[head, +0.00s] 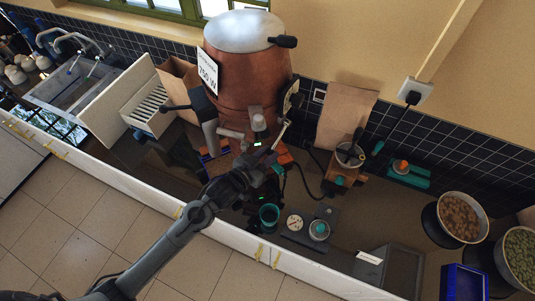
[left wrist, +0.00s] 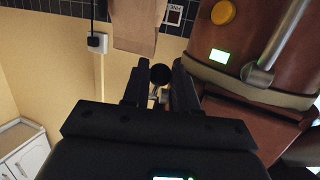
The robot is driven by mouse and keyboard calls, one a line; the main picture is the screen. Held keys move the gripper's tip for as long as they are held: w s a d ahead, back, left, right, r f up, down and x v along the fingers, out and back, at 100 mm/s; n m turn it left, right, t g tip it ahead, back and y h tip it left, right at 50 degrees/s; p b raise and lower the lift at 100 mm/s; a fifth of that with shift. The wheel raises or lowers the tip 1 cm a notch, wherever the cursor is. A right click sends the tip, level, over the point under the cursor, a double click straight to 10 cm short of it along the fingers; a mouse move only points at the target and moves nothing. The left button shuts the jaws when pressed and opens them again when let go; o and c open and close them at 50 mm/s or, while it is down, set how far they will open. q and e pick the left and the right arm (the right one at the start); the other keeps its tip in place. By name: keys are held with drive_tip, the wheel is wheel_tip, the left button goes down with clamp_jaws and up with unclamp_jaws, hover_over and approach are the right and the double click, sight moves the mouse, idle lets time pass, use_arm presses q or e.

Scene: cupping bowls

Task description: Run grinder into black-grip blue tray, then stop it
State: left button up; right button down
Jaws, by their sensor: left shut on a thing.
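The large copper machine (head: 245,85), which I take to be the grinder, has a grey lid and a paper sign. It also shows in the left wrist view (left wrist: 262,118), with a lit green display (left wrist: 219,56), a yellow button (left wrist: 222,12) and a metal lever (left wrist: 290,40). My left gripper (left wrist: 160,86) is shut on a black round knob (left wrist: 160,74) beside the machine's body. In the head view my left gripper (head: 268,158) is at the machine's front, and the knob is hidden.
A teal cup (head: 269,215) and a dark scale-like unit (head: 310,228) stand right of my arm. Farther right are a dark blue bin (head: 464,283), a grey box (head: 402,270) and a bowl of beans (head: 460,217). A sink (head: 75,88) is at far left.

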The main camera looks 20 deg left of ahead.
use_arm(q)
drive_tip(key=shift+w+d+f, duration=0.15)
drive_tip(key=shift+w+f, duration=0.45)
drive_tip(key=shift+f, duration=0.05)
drive_tip(key=shift+f+b, duration=0.1)
drive_tip(key=shift+b, duration=0.2)
drive_tip(key=shift+w+d+f+b, duration=0.25)
drive_tip(key=shift+w+f, duration=0.15)
drive_tip(key=shift+w, duration=0.25)
drive_tip(key=shift+w+d+f+b, duration=0.1)
drive_tip(key=shift+w+f+b, duration=0.2)
drive_tip(key=shift+w, duration=0.3)
drive_tip(key=shift+w+f, duration=0.1)
drive_tip(key=shift+w, duration=0.1)
drive_tip(key=x, duration=0.2)
drive_tip(key=shift+w+d+f+b, duration=0.1)
drive_tip(key=shift+w+f+b, duration=0.05)
drive_tip(key=shift+w+b, duration=0.25)
